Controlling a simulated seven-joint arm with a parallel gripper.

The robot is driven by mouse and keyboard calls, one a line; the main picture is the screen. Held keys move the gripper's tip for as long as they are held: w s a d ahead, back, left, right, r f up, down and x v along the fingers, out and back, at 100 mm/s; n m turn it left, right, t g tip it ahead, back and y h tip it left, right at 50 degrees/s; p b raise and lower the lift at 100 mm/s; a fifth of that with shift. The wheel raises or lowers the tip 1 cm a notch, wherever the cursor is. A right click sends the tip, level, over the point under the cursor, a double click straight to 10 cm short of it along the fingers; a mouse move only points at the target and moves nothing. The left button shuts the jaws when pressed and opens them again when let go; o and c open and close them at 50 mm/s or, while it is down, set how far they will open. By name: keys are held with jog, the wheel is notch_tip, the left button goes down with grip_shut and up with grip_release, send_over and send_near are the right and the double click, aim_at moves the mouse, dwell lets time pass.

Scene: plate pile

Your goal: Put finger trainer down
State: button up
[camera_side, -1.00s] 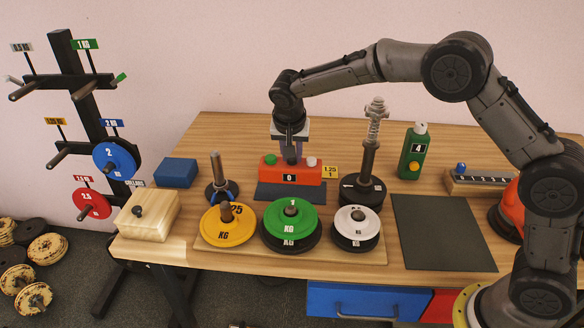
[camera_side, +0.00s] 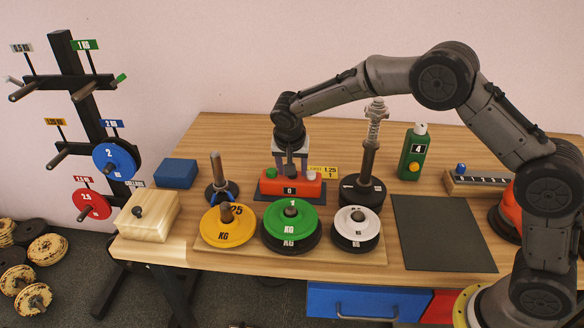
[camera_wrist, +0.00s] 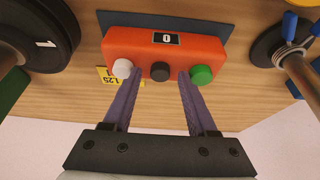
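The finger trainer, which I take to be the orange-red box (camera_side: 268,188) marked "0", sits upright on a dark mat (camera_side: 288,199) in the side view. White, black and green buttons show on it in the wrist view (camera_wrist: 190,45). My gripper (camera_side: 291,170) is directly above and behind it, pointing down. In the wrist view my gripper's two purple fingers (camera_wrist: 159,75) are spread either side of the black button (camera_wrist: 160,72), with a gap on each side. The fingertips' exact contact with the box is hard to see.
A post on a black base (camera_side: 364,192) stands close right, with a shorter post (camera_side: 217,170) at left. Yellow (camera_side: 240,232), green (camera_side: 275,216) and white plates (camera_side: 343,221) lie in front. A bare dark mat (camera_side: 443,232) lies at right, near a green bottle-shaped device (camera_side: 411,158).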

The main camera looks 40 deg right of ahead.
jog(key=v, duration=1.2)
jog(key=shift+r, duration=0.15)
jog(key=s+d+r+n+y, duration=0.1)
jog(key=s+d+r+n, duration=0.2)
jog(key=s, duration=0.5)
jog(key=s+d+r+n+y, duration=0.1)
jog(key=s+d+r, duration=0.35)
jog(key=s, duration=0.35)
jog(key=s+f+n+t, duration=0.1)
jog(key=s+f+n, duration=0.1)
jog(key=s, duration=0.7)
jog(key=s+d+f+n+t+y, duration=0.1)
jog(key=s+n, duration=0.2)
jog(key=s, duration=0.6)
jog(key=shift+s+f, duration=0.25)
jog(key=shift+f, duration=0.15)
